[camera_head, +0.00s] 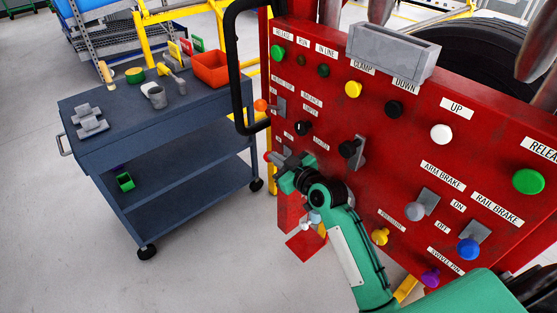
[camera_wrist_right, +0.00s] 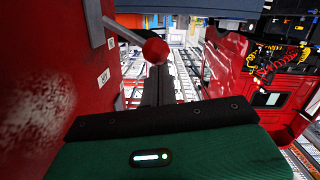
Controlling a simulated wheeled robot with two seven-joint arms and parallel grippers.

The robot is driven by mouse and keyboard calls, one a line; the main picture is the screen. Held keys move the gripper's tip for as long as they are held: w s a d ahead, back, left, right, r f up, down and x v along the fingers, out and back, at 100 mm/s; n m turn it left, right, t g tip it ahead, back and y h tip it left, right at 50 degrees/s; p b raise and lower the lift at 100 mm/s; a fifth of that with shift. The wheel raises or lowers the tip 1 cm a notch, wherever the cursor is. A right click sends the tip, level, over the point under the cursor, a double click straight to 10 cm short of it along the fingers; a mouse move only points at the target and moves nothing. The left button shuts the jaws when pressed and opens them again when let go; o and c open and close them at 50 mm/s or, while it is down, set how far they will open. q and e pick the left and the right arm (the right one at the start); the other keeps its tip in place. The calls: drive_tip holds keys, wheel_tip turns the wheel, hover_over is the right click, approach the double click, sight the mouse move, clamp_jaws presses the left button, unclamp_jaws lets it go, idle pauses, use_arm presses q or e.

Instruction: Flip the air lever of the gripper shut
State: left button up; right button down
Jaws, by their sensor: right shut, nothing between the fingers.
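The red control panel (camera_head: 385,120) fills the right of the head view. A lever with an orange ball (camera_head: 261,105) sticks out at its left edge from a grey plate (camera_head: 281,107). A second, red ball (camera_head: 268,156) shows lower at that edge, by my right gripper (camera_head: 284,160). In the right wrist view, a red ball (camera_wrist_right: 155,50) on a grey rod (camera_wrist_right: 122,32) stands just above the tips of my right gripper (camera_wrist_right: 156,75). Its fingers are shut and empty; I cannot tell whether they touch the ball. The left gripper is out of view.
Several coloured knobs, such as a yellow one (camera_head: 353,90) and a black lever (camera_head: 350,148), stick out of the panel. A black handle bar (camera_head: 238,70) rises at the panel's left. A blue cart (camera_head: 100,135) with small parts stands left; floor between is clear.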

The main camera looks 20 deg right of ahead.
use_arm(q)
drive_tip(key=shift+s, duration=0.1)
use_arm(e)
drive_tip(key=shift+a+f, duration=0.15)
drive_tip(key=shift+f, duration=0.05)
